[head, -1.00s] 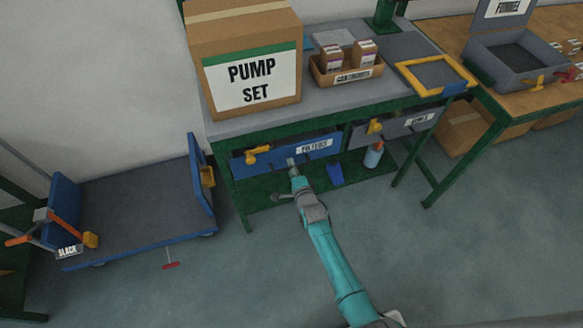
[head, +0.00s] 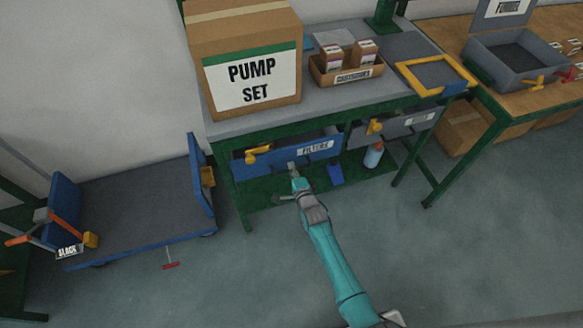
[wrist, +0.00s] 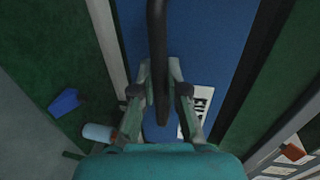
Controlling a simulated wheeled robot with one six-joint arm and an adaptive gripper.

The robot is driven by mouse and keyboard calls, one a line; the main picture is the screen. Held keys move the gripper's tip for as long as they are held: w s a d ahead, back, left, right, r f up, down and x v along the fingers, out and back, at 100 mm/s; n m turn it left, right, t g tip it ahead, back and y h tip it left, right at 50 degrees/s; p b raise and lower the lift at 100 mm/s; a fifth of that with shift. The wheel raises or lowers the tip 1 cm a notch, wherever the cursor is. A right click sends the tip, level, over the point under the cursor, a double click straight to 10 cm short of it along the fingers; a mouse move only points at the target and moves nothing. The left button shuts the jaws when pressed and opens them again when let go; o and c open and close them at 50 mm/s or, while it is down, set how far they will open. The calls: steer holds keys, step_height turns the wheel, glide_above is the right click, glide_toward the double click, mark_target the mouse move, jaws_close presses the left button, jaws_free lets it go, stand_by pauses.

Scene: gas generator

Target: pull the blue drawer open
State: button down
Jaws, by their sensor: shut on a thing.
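The blue drawer (head: 270,162), labelled FILTERS, is the left one under the grey-topped green bench. Its front stands slightly out from the bench frame. My gripper (head: 294,168) is at the front of this drawer, near the middle. In the wrist view, the blue drawer front (wrist: 215,45) fills the centre, with the label partly showing. A dark bar handle (wrist: 157,40) runs between the two fingers of my gripper (wrist: 158,75), which are shut on it. In the head view my gripper mostly hides the point of contact.
A yellow latch (head: 258,151) sits on the drawer's left part. A grey drawer (head: 400,125) is to the right. A blue dustpan-like thing (head: 335,174) and a bottle (head: 373,155) are on the lower shelf.

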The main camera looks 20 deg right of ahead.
steer(key=f+v, duration=0.2)
steer(key=v, duration=1)
steer(key=s+f+v, duration=0.1)
steer(key=f+v, duration=0.2)
steer(key=v, duration=1)
steer(key=shift+f, duration=0.15)
steer(key=c, duration=1.2)
jaws_free()
steer(key=shift+s, duration=0.1)
steer(key=v, duration=1.2)
